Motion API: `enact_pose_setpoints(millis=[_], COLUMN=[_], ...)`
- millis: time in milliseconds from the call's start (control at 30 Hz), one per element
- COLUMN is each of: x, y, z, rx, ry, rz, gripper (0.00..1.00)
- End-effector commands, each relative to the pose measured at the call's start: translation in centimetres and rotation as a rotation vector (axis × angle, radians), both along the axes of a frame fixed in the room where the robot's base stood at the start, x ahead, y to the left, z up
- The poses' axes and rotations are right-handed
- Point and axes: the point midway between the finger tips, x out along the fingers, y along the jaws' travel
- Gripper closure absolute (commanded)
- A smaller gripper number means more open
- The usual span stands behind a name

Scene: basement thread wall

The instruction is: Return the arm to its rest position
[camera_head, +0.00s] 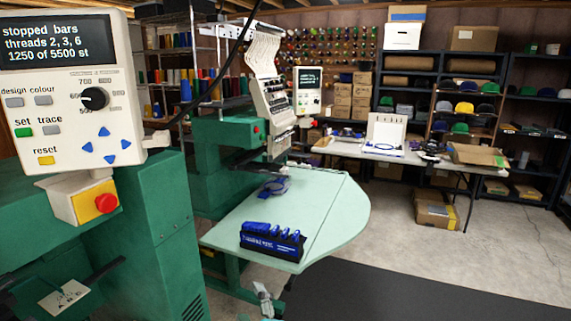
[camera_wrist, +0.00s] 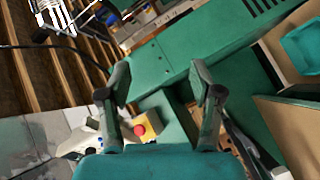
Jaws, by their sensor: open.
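My gripper (camera_wrist: 160,78) shows in the wrist view with its two dark fingers wide apart. It is open, with nothing between the fingertips. Beyond it is the green housing (camera_wrist: 170,50) of a machine. The red stop button (camera_wrist: 140,130) on its yellow box shows between the lower parts of the fingers, in the background. In the head view a small grey and teal part shows at the bottom edge; I cannot tell if it is my gripper.
A control panel (camera_head: 70,85) reading "stopped bars" stands at the left on a green machine (camera_head: 160,220). A pale green table (camera_head: 325,205) holds a blue tool rack (camera_head: 272,242). A white worktable (camera_head: 350,151) and shelves (camera_head: 470,65) stand behind. Floor (camera_head: 520,240) at right is clear.

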Motion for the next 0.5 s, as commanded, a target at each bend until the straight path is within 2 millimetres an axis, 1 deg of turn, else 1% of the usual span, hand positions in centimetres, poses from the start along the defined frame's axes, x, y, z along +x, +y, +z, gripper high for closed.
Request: enact_pose_setpoints(millis=[33,200,367,500], x=[-0.7,-3.3,-6.5,-9.7], y=[-1.3,-5.1,-8.6,-11.4], z=[-2.0,-7.0,-11.1,-14.1], rx=[0.020,0.114,0.204,0.285], ry=[0.022,0.075,0.122,0.158], rz=[-0.018,-0.079,-0.137,-0.187], gripper=[0.35,0.35,0.35,0.35])
